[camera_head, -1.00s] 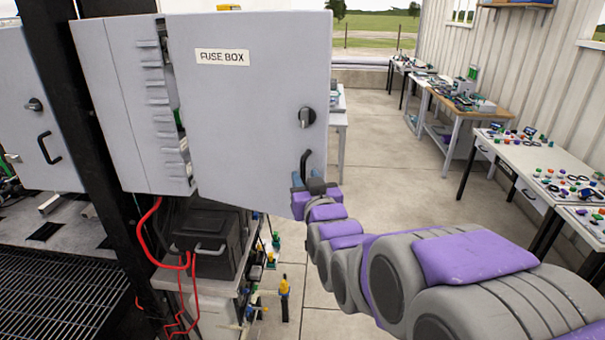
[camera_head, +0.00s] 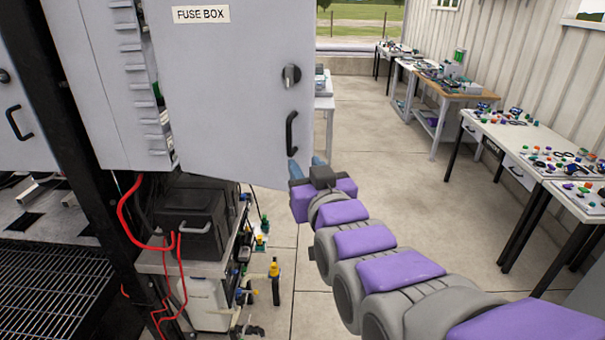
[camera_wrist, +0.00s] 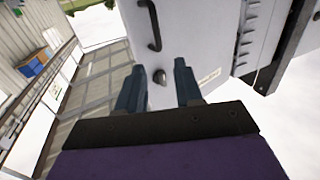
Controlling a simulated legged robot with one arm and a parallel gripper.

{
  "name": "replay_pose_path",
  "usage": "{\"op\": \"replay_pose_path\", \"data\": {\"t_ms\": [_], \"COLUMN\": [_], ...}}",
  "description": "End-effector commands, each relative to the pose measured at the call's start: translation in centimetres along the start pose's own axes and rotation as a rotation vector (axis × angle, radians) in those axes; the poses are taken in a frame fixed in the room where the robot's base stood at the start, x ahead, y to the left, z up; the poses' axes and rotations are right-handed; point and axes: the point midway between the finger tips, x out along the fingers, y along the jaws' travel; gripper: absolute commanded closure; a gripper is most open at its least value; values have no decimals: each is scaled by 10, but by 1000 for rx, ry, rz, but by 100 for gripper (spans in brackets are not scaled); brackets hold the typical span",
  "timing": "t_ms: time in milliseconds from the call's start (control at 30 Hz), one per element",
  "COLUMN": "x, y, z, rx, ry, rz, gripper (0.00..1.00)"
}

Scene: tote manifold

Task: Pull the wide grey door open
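The wide grey door (camera_head: 235,95), labelled FUSE BOX, stands upright at the upper left of the head view. It has a dark round knob (camera_head: 291,76) and a black vertical bar handle (camera_head: 291,133) near its right edge. A row of grey tabs runs along its left edge. My gripper (camera_head: 306,167) is just below the handle, near the door's lower right corner. The wrist view shows the door (camera_wrist: 190,35), handle (camera_wrist: 152,25) and knob (camera_wrist: 160,76). There my gripper's two blue fingers (camera_wrist: 158,75) are spread apart, with nothing held between them. Contact with the door cannot be told.
A dark post (camera_head: 70,110) stands left of the door. Below are a black case (camera_head: 197,222), red cables (camera_head: 128,225) and a metal grating (camera_head: 50,290). Worktables (camera_head: 530,145) line the right wall. The floor (camera_head: 390,165) between is clear.

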Motion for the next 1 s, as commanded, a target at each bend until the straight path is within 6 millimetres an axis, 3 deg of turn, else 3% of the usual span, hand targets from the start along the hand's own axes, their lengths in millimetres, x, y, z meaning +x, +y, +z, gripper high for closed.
{"op": "replay_pose_path", "data": {"t_ms": [200, 667, 767, 867, 1000], "x": [-11, -13, -17, -28, -59], "y": [0, 1, 6, 14, 25], "z": [0, 6, 27, 63, 121], "rx": [0, 0, 1, 6, 20], "ry": [4, -27, -114, -267, -529], "rz": [0, 3, 12, 28, 54], "gripper": [65, 65, 65, 65, 65]}}
